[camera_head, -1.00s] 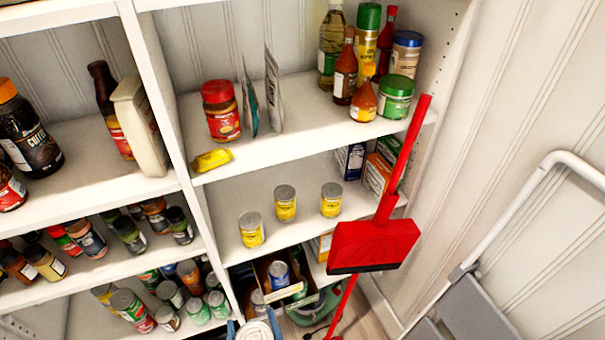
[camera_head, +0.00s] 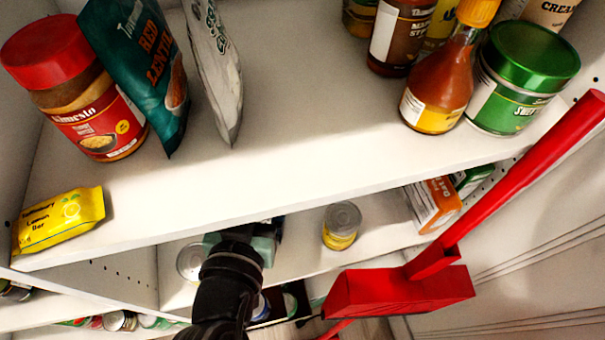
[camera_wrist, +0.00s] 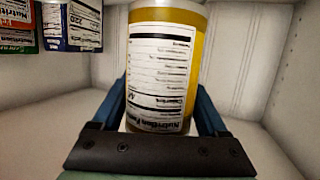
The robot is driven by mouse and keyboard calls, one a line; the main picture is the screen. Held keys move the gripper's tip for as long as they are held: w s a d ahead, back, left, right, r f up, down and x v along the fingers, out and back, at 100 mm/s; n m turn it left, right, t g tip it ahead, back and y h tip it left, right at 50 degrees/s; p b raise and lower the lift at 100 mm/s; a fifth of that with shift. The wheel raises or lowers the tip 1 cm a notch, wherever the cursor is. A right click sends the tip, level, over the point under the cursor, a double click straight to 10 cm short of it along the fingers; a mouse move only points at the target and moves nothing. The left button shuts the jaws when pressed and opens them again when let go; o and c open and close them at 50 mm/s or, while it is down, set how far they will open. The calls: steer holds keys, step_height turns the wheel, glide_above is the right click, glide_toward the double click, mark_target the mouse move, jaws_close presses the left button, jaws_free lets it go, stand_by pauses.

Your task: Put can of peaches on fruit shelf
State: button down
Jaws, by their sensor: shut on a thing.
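In the wrist view, my gripper (camera_wrist: 160,88) is shut on a yellow can (camera_wrist: 165,60) with a white nutrition label. In the head view, my gripper (camera_head: 246,240) reaches in at the middle shelf (camera_head: 300,265), under the upper shelf's front edge; the held can is hidden there. A yellow can (camera_head: 341,228) stands to its right, and another can's top (camera_head: 193,262) shows to its left. I cannot tell if the held can touches the shelf.
The upper shelf (camera_head: 260,185) overhangs the gripper, with a lemon bar (camera_head: 58,220), peanut butter jar (camera_head: 78,100) and sauce bottle (camera_head: 440,85). Boxes (camera_head: 433,203) stand at the middle shelf's right end.

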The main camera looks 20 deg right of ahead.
steer(key=shift+w+d+m, duration=0.3)
steer(key=shift+w+d, duration=0.05)
steer(key=shift+w, duration=0.2)
steer(key=w+p, duration=0.2)
steer(key=w, duration=1.7)
step_height(320, 180, down, 11)
steer(key=shift+r+b, duration=0.1)
steer(key=shift+b, duration=0.45)
steer(key=shift+w+f, duration=0.15)
steer(key=shift+f, duration=0.1)
